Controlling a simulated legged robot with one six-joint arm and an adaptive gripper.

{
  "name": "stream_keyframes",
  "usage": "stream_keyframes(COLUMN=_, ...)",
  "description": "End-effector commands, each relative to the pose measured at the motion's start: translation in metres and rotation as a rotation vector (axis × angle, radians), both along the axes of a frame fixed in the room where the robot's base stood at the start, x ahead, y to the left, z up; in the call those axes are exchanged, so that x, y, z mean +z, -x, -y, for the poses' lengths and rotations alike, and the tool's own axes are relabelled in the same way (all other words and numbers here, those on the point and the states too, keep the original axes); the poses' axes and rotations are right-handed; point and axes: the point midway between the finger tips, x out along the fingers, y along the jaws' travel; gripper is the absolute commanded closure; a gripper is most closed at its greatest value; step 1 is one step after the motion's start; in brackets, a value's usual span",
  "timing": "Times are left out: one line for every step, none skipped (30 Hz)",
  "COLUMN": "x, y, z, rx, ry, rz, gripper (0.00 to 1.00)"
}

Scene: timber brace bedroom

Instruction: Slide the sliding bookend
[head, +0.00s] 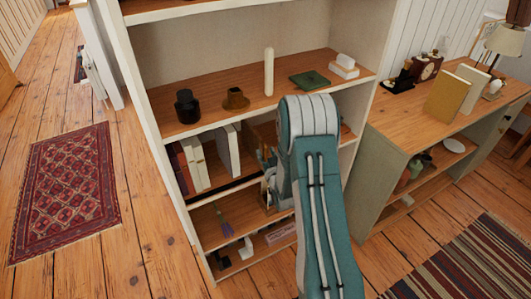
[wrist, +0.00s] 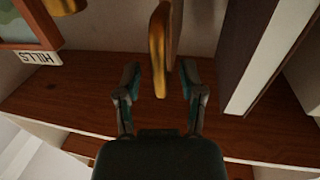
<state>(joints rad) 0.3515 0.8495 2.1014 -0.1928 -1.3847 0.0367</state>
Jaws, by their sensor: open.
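A golden upright piece, which looks like the sliding bookend (wrist: 158,42), stands on the wooden shelf in the wrist view. A brown part shows just behind its right side. My gripper (wrist: 160,80) is open, with one finger to each side of the golden piece's near end. Gaps show between the fingers and the piece, so I see no contact. In the head view my gripper (head: 268,172) reaches into the middle shelf, right of the white books (head: 228,150).
A white book (wrist: 262,60) stands right of my gripper in the wrist view. The shelf board above (head: 225,92) holds a dark jar (head: 187,106) and a candle (head: 269,72).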

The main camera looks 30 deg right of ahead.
Motion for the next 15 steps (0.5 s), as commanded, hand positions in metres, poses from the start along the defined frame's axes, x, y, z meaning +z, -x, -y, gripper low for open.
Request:
stream_keyframes(x=-0.0002, y=-0.0023, z=0.0002, rx=0.0, ry=0.0, rz=-0.001, gripper=0.49)
stream_keyframes(x=-0.0002, y=-0.003, z=0.0003, rx=0.0, ry=0.0, rz=-0.001, gripper=0.49)
stream_keyframes(x=-0.0002, y=-0.0037, z=0.0004, rx=0.0, ry=0.0, rz=-0.001, gripper=0.49)
stream_keyframes(x=-0.0002, y=-0.0039, z=0.0005, rx=0.0, ry=0.0, rz=-0.001, gripper=0.49)
stream_keyframes(x=-0.0001, y=-0.0039, z=0.0005, rx=0.0, ry=0.0, rz=-0.001, gripper=0.49)
stream_keyframes(x=-0.0001, y=-0.0038, z=0.0005, rx=0.0, ry=0.0, rz=-0.001, gripper=0.49)
stream_keyframes(x=-0.0001, y=-0.0038, z=0.0004, rx=0.0, ry=0.0, rz=-0.001, gripper=0.49)
stream_keyframes(x=-0.0001, y=-0.0037, z=0.0004, rx=0.0, ry=0.0, rz=-0.001, gripper=0.49)
stream_keyframes(x=0.0, y=-0.0037, z=0.0005, rx=0.0, ry=0.0, rz=-0.001, gripper=0.49)
stream_keyframes(x=-0.0001, y=-0.0037, z=0.0005, rx=0.0, ry=0.0, rz=-0.001, gripper=0.62)
stream_keyframes(x=0.0, y=-0.0037, z=0.0004, rx=0.0, ry=0.0, rz=-0.001, gripper=0.76)
stream_keyframes(x=0.0, y=-0.0036, z=0.0005, rx=0.0, ry=0.0, rz=-0.001, gripper=0.93)
stream_keyframes(x=0.0, y=-0.0036, z=0.0005, rx=0.0, ry=0.0, rz=-0.001, gripper=1.0)
stream_keyframes(x=0.0, y=-0.0036, z=0.0005, rx=0.0, ry=0.0, rz=-0.001, gripper=1.0)
stream_keyframes(x=0.0, y=-0.0036, z=0.0004, rx=0.0, ry=0.0, rz=-0.001, gripper=1.0)
